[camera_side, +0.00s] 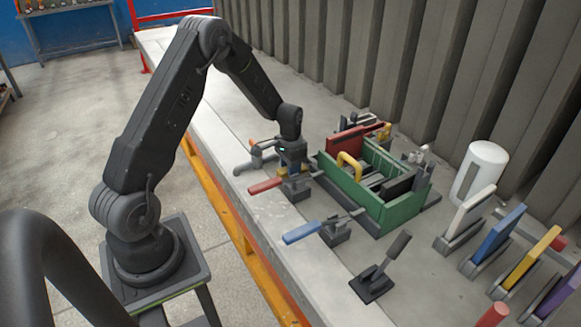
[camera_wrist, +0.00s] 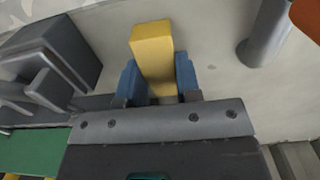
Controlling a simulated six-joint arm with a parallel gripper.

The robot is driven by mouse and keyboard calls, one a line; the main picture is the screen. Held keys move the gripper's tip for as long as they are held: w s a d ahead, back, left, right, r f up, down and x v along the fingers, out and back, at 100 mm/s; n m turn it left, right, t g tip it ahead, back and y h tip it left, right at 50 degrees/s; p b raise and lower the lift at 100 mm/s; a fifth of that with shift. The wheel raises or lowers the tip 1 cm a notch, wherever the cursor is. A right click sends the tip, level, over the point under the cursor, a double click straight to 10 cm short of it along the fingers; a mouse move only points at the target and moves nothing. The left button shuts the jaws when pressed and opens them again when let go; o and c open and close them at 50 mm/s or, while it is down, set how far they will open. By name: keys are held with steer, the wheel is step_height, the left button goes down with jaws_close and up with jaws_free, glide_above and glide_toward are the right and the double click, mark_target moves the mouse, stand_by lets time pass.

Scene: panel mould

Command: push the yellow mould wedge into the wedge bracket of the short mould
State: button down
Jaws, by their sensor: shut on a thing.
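The yellow mould wedge (camera_wrist: 153,52) is gripped between the two blue finger pads of my gripper (camera_wrist: 158,82) in the wrist view, with its far end sticking out past them. In the side view my gripper (camera_side: 296,186) points down low over the bench, left of the green box-shaped mould (camera_side: 375,212) and close to the red-handled clamp (camera_side: 268,186). I cannot pick out the wedge clearly there. Dark grey blocky metal parts (camera_wrist: 50,62) lie left of the wedge in the wrist view, apart from it. I cannot tell which part is the wedge bracket.
An orange-handled clamp (camera_side: 257,158) stands behind my gripper, and a blue-handled clamp (camera_side: 305,232) in front. A dark-handled clamp (camera_side: 380,272) is nearer the camera. A white cylinder (camera_side: 480,172) and slotted coloured panels (camera_side: 497,235) stand at right. A grey post (camera_wrist: 263,35) rises right of the wedge.

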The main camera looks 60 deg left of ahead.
mark_target(303, 167)
steer(key=shift+w, duration=0.2)
steer(key=shift+w, duration=1.9)
steer(key=c, duration=0.7)
jaws_free()
steer(key=shift+d, duration=0.1)
steer(key=shift+c, duration=0.2)
steer(key=shift+r, duration=0.15)
